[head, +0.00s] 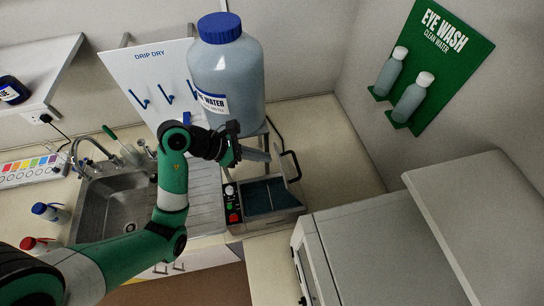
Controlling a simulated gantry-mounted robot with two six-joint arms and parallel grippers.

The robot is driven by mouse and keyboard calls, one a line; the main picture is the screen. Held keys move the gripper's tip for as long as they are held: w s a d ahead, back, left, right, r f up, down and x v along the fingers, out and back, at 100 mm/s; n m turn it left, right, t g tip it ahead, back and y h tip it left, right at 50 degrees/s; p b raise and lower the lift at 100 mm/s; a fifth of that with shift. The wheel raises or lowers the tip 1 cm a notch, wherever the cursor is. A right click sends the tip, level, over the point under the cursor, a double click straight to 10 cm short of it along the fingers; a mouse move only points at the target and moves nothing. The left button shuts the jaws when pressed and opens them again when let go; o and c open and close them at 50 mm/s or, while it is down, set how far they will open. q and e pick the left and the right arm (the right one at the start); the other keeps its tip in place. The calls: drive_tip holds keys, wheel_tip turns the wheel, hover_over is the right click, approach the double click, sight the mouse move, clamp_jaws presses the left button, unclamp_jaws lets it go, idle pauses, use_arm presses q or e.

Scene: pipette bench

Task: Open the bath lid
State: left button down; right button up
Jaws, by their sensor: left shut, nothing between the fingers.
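The water bath (272,211) stands on the bench right of the sink, with blue water showing inside. Its lid (280,166) is raised and stands tilted up at the back of the bath, with a dark handle (293,165) on its right side. My left gripper (262,156) is shut and empty, beside the raised lid on its left. I cannot tell whether it touches the lid. It hides part of the lid's left side. My right gripper is not in view.
A large water carboy (226,75) with a blue cap stands on a stand behind my left gripper. The sink (118,205) is at left. A grey-white cabinet (385,245) stands front right. Bare bench (325,140) lies right of the bath.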

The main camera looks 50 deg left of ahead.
sight(285, 168)
use_arm(q)
drive_tip(key=x, duration=0.8)
drive_tip(key=shift+w+d+f, duration=0.2)
drive_tip(key=shift+d, duration=0.05)
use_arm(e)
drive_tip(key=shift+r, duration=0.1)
use_arm(q)
drive_tip(key=shift+a, duration=0.1)
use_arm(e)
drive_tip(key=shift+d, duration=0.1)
